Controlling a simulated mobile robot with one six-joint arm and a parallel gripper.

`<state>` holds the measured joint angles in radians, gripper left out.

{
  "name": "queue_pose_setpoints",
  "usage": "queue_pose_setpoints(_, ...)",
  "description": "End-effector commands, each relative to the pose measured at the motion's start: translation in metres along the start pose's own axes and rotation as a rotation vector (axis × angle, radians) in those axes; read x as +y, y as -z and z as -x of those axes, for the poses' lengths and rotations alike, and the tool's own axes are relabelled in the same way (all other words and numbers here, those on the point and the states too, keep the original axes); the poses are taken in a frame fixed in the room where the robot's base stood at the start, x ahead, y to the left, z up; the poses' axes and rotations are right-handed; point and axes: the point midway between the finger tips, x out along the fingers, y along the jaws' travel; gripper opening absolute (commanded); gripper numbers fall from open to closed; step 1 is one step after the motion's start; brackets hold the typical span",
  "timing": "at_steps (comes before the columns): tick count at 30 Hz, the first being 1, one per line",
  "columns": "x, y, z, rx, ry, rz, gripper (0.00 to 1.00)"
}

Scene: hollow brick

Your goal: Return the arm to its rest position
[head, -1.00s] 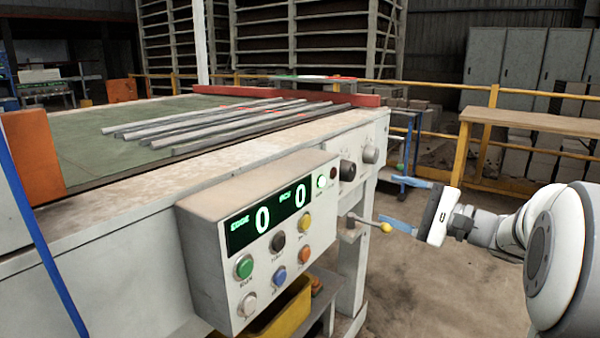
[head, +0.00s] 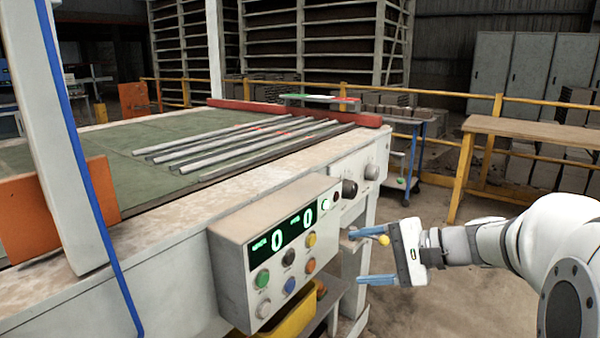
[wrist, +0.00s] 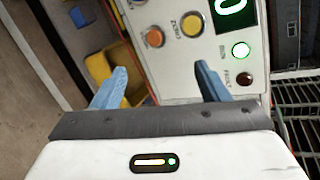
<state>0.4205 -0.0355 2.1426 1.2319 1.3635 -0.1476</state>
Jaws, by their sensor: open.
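My gripper (head: 356,256) is open, its two blue fingers spread apart and pointing left toward the machine, right of the control box (head: 232,272). Nothing is seen between the fingers. The yellow ball of a lever (head: 384,240) overlaps the upper finger in the head view; whether they touch I cannot tell. In the wrist view the open gripper (wrist: 162,72) faces the box front, with an orange button (wrist: 155,38), a yellow button (wrist: 192,24) and a lit green lamp (wrist: 240,50) beyond the fingers. My arm reaches in from the right edge.
The machine table (head: 110,160) carries several grey bars (head: 235,140) on a green bed. A yellow bin (head: 300,312) sits under the control box. A wooden bench (head: 530,130) and a blue trolley (head: 405,150) stand behind. The floor (head: 420,310) around my gripper looks clear.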

Motion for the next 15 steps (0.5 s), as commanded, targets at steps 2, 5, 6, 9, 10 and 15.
queue_pose_setpoints(2, -0.008, -0.03, 0.003, -0.007, -0.118, 0.041, 0.68)
queue_pose_setpoints(5, -0.001, -0.064, 0.009, -0.004, -0.302, 0.112, 0.68)
queue_pose_setpoints(6, 0.003, -0.076, 0.014, 0.001, -0.377, 0.149, 0.68)
queue_pose_setpoints(9, 0.011, -0.102, 0.03, 0.015, -0.557, 0.252, 0.68)
queue_pose_setpoints(10, 0.013, -0.109, 0.036, 0.022, -0.608, 0.288, 0.68)
queue_pose_setpoints(15, 0.014, -0.136, 0.076, 0.065, -0.87, 0.51, 0.68)
